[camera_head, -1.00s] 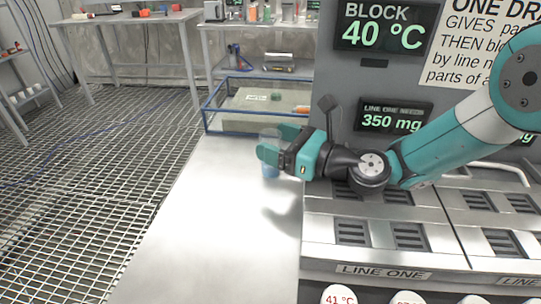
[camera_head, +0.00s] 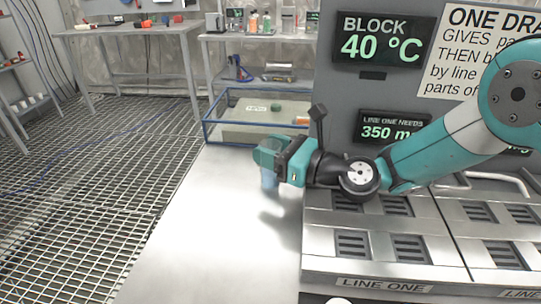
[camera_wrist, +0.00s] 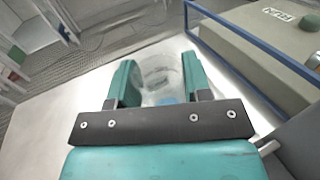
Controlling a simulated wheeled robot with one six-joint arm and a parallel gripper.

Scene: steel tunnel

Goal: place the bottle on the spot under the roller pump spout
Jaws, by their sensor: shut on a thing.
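My gripper (camera_head: 268,157) is shut on a clear bottle (camera_head: 269,180) with something blue low in it. In the head view the bottle is mostly hidden by my fingers and appears over the bare steel bench, left of the grey machine. In the wrist view the bottle (camera_wrist: 160,78) is between the two teal fingers of my gripper (camera_wrist: 158,82). I cannot tell whether its base touches the bench. I cannot make out the roller pump, its spout or the spot under it.
The grey machine (camera_head: 400,95) with slotted steel plates and display panels fills the right. The steel bench (camera_head: 200,230) is clear in front. Side tables (camera_head: 130,30) stand farther back on a grated floor.

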